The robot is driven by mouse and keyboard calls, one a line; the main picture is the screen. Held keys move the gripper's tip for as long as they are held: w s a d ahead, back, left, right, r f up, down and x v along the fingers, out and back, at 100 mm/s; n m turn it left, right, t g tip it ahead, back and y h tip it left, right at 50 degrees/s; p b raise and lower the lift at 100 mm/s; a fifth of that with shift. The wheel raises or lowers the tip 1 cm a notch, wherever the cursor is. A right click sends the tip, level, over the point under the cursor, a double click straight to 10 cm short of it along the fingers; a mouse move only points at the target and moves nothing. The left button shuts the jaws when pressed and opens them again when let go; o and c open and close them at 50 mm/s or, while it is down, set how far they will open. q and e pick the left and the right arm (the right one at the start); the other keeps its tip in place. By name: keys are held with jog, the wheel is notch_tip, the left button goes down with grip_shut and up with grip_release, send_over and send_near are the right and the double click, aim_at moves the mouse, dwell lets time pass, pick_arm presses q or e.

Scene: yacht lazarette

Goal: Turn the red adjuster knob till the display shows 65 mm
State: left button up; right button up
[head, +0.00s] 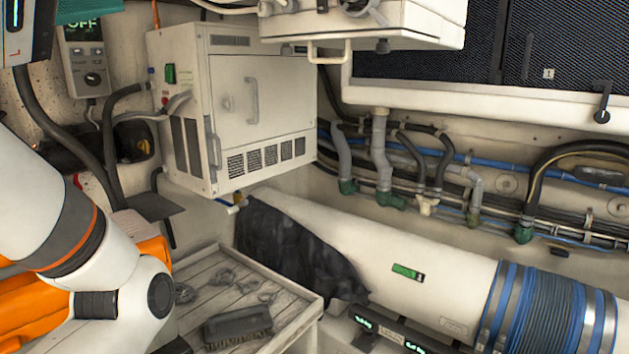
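I cannot make out a red adjuster knob for certain. A small red spot shows on the side of the white cabinet (282,110), too small to identify. A dark bar with lit green text (388,333) lies at the bottom edge, partly cut off; its text is too small to read surely. A wall controller (83,62) at the upper left shows OFF above a dark dial. My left arm enters from the left, but its gripper is out of the picture. My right gripper is not in view either.
A slatted wooden tray (300,292) holds a brush (236,326) and several loose fittings. A large white cylinder (365,240) with a dark cover and blue-banded hose (545,310) runs across the lower right. Pipes and cables line the wall behind it. Orange items lie behind my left arm.

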pick_arm(q)
jog(key=w+f+g+y, duration=0.2)
jog(key=w+f, duration=0.4)
jog(key=f, duration=0.5)
jog(key=w+f+g+y, duration=0.15)
jog(key=w+f, duration=0.35)
jog(key=f, duration=0.6)
notch_tip(320, 180, down, 23)
jog(key=s+a+m+g+y, duration=0.1)
jog(key=s+m+g+y, duration=0.1)
jog(key=g, duration=0.2)
jog(key=s+f+m+g, duration=0.1)
jog(key=s+f+g, duration=0.1)
jog(key=s+f, duration=0.55)
jog(key=s+f+m+g, duration=0.2)
jog(key=s+f+g, duration=0.15)
jog(key=f, duration=0.75)
jog(key=s+f+m+g+y, duration=0.1)
jog(key=s+f, duration=0.3)
jog(key=s, duration=0.3)
jog(key=s+f+m+g, duration=0.15)
jog(key=s+f, duration=0.25)
jog(key=s, duration=0.4)
notch_tip(320, 180, down, 27)
jog(key=s+g, duration=0.2)
jog(key=s+a+f, duration=0.3)
jog(key=s+f, duration=1.3)
jog(key=shift+g, duration=0.35)
